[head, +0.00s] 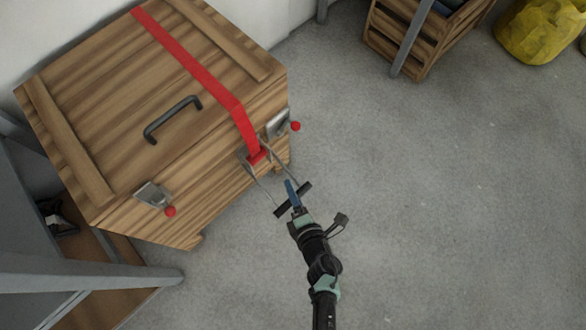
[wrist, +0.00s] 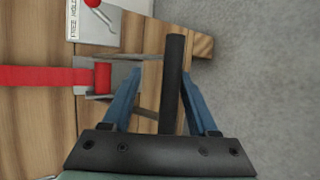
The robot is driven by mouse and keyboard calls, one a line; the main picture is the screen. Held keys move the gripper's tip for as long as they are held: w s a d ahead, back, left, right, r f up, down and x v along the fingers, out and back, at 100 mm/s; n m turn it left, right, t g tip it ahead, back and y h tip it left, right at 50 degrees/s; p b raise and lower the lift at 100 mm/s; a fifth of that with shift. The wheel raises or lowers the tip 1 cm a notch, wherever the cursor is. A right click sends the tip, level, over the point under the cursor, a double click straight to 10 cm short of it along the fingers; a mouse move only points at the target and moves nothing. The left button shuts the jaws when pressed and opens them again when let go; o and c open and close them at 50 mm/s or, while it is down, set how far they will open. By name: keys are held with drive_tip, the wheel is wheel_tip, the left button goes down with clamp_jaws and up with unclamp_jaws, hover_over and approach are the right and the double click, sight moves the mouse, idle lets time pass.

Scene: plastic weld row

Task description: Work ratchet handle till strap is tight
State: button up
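A red strap (head: 190,68) runs over the lid of a wooden crate (head: 90,85) and down its front to a metal ratchet (head: 247,160). The strap is wound on a red spool (wrist: 102,76) in the wrist view. The ratchet handle's two thin metal arms reach out from the crate front to a black grip bar (head: 280,209). My gripper (head: 291,188) is at this bar. In the wrist view my gripper's (wrist: 162,73) blue fingers are apart, with the black bar (wrist: 173,85) between them, nearer the right finger. A gap shows on its left side.
The lid has a black handle (head: 172,119). Latches with red knobs sit at the front left (head: 154,196) and front right (head: 279,124). A slatted crate (head: 395,42) and a yellow sack (head: 537,30) stand at the back. The grey floor (head: 450,200) at right is clear.

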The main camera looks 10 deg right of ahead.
drive_tip(key=p+v, duration=0.3)
drive_tip(key=v, duration=0.8)
drive_tip(key=shift+s+p, duration=0.35)
